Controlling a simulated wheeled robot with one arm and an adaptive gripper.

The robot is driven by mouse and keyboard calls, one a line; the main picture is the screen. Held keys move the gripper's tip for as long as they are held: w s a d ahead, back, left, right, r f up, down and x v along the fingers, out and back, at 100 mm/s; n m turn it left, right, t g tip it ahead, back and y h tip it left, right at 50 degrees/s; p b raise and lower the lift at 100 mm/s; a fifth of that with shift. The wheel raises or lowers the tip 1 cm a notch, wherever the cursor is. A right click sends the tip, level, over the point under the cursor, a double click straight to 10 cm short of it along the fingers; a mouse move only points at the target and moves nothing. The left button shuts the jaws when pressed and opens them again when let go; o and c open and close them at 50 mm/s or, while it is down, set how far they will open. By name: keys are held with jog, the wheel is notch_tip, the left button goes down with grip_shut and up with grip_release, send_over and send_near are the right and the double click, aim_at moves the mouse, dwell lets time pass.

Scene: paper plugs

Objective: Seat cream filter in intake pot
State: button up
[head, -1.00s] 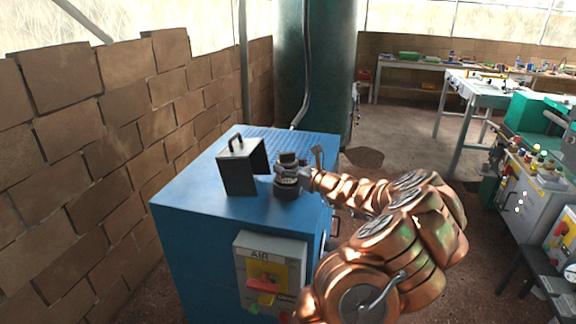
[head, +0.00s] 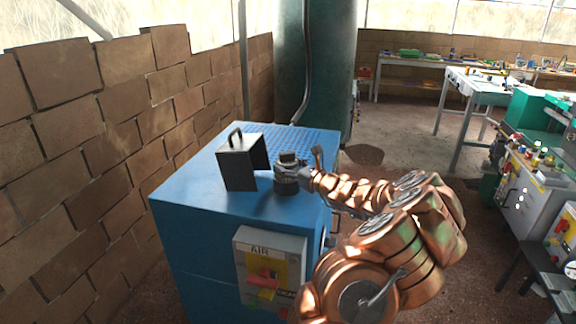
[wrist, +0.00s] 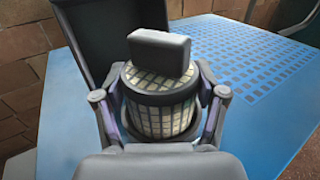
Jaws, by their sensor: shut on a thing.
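The cream filter (wrist: 160,120) is a round, mesh-patterned drum with a dark band and a grey block handle (wrist: 159,52) on top. In the wrist view my gripper (wrist: 160,88) is shut on it, one finger at each side. In the head view my gripper (head: 291,171) holds it upright directly over the dark round intake pot (head: 286,188) on the blue machine. The filter is small and mostly covered by the fingers there. I cannot tell how deep it sits in the pot. The pot is not distinguishable in the wrist view.
A dark open-sided box with a handle (head: 238,168) stands close to the left of the pot. The blue machine top (head: 200,192) has a perforated area behind and free room at the front left. A brick wall (head: 110,170) runs along the left.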

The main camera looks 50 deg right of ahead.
jog(key=shift+f+b, duration=0.7)
jog(key=shift+f, duration=0.8)
jog(key=o, duration=1.2)
jog(key=shift+f, duration=0.1)
jog(key=shift+o, duration=0.2)
jog(key=shift+s+f, duration=0.1)
jog(key=shift+s, duration=0.05)
jog(key=shift+s+a+r, duration=0.15)
jog(key=shift+s, duration=2.75)
jog(key=shift+s+a+r, duration=0.1)
jog(key=shift+s, duration=2.8)
jog(key=shift+s, duration=0.1)
jog(key=s, duration=1.1)
jog(key=shift+s+a, duration=0.25)
jog(key=shift+s, duration=0.15)
